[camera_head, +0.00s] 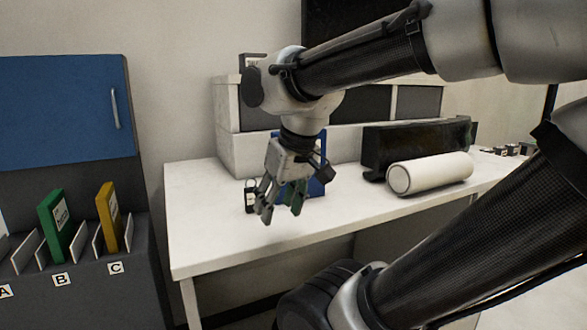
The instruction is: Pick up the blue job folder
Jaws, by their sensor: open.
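A blue folder (317,186) stands upright on the white table, against the low white shelf. My gripper (281,209) hangs in front of it, pointing down, and hides much of it. The fingers are open and apart. I cannot tell how far the fingers are from the blue folder.
A small dark bottle (250,196) stands left of my gripper. A white roll (430,173) and a black box-like thing (417,143) lie to the right. A dark rack (90,270) at left holds a green folder (56,226) and a yellow folder (109,217). The table's (215,240) front left is clear.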

